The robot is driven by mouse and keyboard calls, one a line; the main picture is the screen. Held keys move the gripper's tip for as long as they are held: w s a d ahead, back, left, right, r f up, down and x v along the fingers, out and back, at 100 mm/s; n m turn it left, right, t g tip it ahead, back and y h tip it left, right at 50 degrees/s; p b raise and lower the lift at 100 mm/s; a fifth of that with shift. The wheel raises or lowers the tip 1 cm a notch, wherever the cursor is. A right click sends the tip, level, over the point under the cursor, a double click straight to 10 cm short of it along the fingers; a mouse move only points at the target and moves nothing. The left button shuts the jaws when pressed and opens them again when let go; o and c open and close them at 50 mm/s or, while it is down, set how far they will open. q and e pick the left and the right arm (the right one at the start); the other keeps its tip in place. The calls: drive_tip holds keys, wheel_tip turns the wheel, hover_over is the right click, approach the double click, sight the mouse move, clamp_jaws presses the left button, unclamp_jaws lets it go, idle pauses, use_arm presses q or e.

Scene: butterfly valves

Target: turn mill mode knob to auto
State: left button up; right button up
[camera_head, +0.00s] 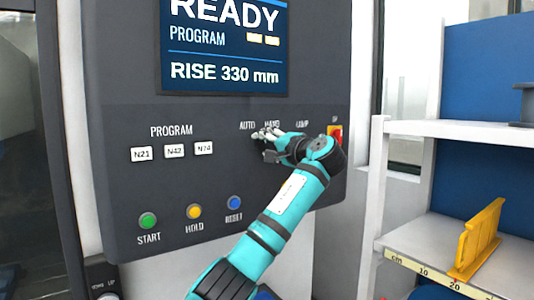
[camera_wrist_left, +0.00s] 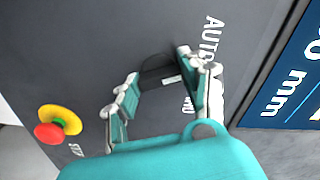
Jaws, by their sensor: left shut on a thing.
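The mill mode knob (camera_wrist_left: 158,70) is a dark knob on the grey control panel (camera_head: 215,125), with a pale mark on it. In the left wrist view it sits between the fingers of my left gripper (camera_wrist_left: 163,84), which is shut on it. The AUTO label (camera_wrist_left: 211,37) is beside the upper finger there. In the head view my left gripper (camera_head: 267,145) is at the panel just below the AUTO and HAND labels and hides most of the knob. I cannot tell exactly where the knob points. My right gripper is not in view.
A red knob on a yellow base (camera_wrist_left: 55,125) is close to the gripper. Program buttons N21 (camera_head: 141,153), N42 and N74 are to the left. START (camera_head: 148,220), HOLD and RESET buttons are below. A screen (camera_head: 225,50) is above. White shelves (camera_head: 450,128) stand at right.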

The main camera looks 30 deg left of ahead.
use_arm(q)
drive_tip(key=shift+f+n, duration=0.3)
drive_tip(key=shift+n, duration=0.3)
drive_tip(key=shift+b, duration=0.35)
drive_tip(key=o, duration=1.2)
drive_tip(key=shift+r, duration=0.15)
drive_tip(key=shift+c, duration=0.2)
drive_tip(key=shift+d, duration=0.1)
drive_tip(key=v, duration=1.1)
drive_tip(key=shift+s+d, duration=0.15)
drive_tip(key=shift+d, duration=0.25)
